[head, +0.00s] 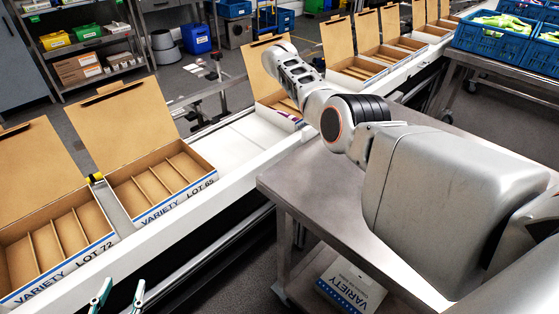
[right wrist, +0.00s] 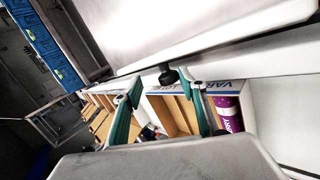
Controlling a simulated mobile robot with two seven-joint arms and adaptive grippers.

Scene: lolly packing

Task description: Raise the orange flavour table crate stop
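I cannot make out an orange flavour table crate stop for certain in either view. My left gripper (head: 119,296) shows at the bottom left of the head view, its two teal fingers apart and empty. My right arm reaches across the grey table to the conveyor, and its gripper is hidden behind the arm in the head view. In the right wrist view my right gripper (right wrist: 166,92) has its teal fingers spread, with nothing seen held. A black knob (right wrist: 168,76) shows between the fingertips, beside a pale surface. Whether they touch is unclear.
Open cardboard boxes (head: 160,180) line the white conveyor (head: 235,150). Blue crates (head: 490,42) with green packets stand on the back-right table. A flat carton (head: 350,285) lies on the grey table's lower shelf.

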